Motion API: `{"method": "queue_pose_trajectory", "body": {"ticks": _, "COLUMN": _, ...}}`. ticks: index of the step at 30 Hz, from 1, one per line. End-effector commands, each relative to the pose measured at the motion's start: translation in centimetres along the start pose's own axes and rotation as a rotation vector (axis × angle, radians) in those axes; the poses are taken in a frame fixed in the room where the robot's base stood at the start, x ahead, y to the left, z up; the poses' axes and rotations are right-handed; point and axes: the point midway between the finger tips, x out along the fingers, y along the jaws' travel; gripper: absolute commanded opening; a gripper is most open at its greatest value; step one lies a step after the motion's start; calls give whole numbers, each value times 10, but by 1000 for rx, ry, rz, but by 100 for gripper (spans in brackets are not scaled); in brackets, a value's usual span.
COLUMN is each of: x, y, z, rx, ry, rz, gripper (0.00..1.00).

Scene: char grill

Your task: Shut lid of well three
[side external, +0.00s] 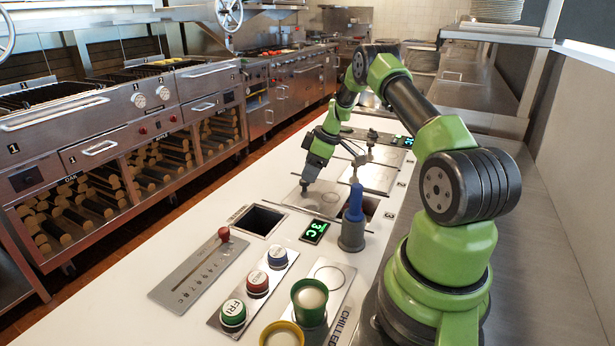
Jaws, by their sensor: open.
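My gripper (305,186) is open and points down just above a flat steel lid plate (322,201) on the white counter. Whether it touches the plate is too small to tell. An open square well (260,221) with dark insides is in front and to the left of that plate. A second dark opening (371,204) shows to the right, partly hidden by a blue-handled tool. More flat steel lid plates (369,177) lie farther back, partly behind my arm.
The blue-handled tool (355,203) stands upright in a grey holder. A green display (314,231) reads "3C". In front are a slider panel (197,272), a button panel (254,292), a green cup (309,302) and a yellow cup (281,334). Grills line the left.

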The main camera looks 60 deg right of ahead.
Motion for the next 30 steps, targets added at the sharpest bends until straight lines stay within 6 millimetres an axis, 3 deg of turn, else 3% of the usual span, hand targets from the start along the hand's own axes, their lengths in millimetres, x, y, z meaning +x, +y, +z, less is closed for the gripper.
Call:
{"method": "queue_pose_trajectory", "body": {"ticks": 6, "x": 25, "y": 0, "z": 0, "rx": 1, "ry": 0, "rz": 0, "gripper": 55}}
{"method": "queue_pose_trajectory", "body": {"ticks": 16, "x": 28, "y": 0, "z": 0, "rx": 1, "ry": 0, "rz": 1, "gripper": 55}}
{"method": "queue_pose_trajectory", "body": {"ticks": 23, "x": 28, "y": 0, "z": 0, "rx": 1, "ry": 0, "rz": 1, "gripper": 2}}
{"method": "queue_pose_trajectory", "body": {"ticks": 30, "x": 24, "y": -2, "z": 7, "rx": 2, "ry": 0, "rz": 0, "gripper": 0}}
